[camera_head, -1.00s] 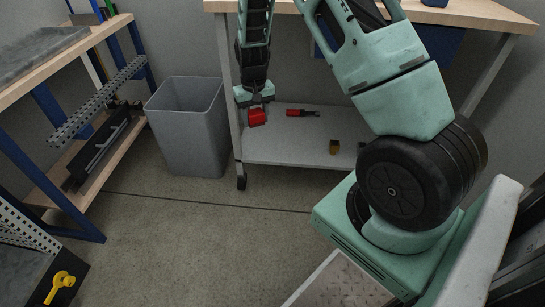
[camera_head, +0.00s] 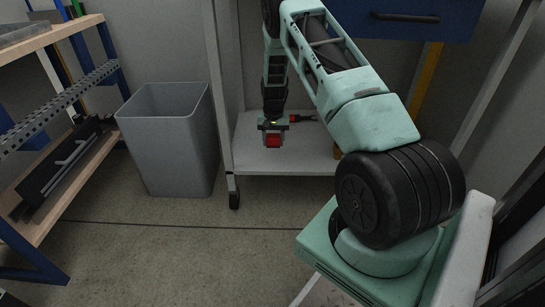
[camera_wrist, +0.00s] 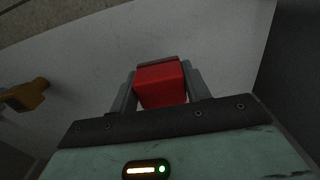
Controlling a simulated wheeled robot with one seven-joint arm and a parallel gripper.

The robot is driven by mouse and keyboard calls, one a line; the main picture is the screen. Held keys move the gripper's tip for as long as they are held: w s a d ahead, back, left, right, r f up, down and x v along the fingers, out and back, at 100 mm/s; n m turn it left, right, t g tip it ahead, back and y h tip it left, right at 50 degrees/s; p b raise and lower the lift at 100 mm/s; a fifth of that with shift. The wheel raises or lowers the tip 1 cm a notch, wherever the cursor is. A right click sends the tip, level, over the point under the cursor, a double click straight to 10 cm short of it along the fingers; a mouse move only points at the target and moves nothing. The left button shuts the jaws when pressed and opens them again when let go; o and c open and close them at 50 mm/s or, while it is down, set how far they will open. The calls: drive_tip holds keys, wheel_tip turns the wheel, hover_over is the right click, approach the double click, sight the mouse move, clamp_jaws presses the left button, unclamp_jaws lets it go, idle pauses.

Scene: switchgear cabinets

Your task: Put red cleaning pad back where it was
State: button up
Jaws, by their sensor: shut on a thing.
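The red cleaning pad (camera_head: 273,141) is a small red block at the end of my arm in the head view. My gripper (camera_head: 272,133) is shut on it, over the white lower shelf (camera_head: 290,160) of the workbench. In the wrist view the red pad (camera_wrist: 161,84) sits between the two grey fingers of my gripper (camera_wrist: 160,90), with the pale shelf surface beyond it. I cannot tell whether the pad touches the shelf.
A red-handled tool (camera_head: 300,118) lies on the shelf behind my gripper. A yellow-brown block (camera_wrist: 25,95) shows at left in the wrist view. A grey bin (camera_head: 170,140) stands left of the bench leg (camera_head: 222,100). A wooden rack (camera_head: 50,190) is farther left.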

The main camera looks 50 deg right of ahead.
sight(273, 157)
drive_tip(key=shift+f+b, duration=1.3)
drive_tip(key=shift+f, duration=1.45)
drive_tip(key=shift+f, duration=0.1)
drive_tip(key=o, duration=0.9)
drive_tip(key=shift+o, duration=0.2)
wheel_tip(273, 157, up, 12)
drive_tip(key=p, duration=0.6)
drive_tip(key=shift+p, duration=0.3)
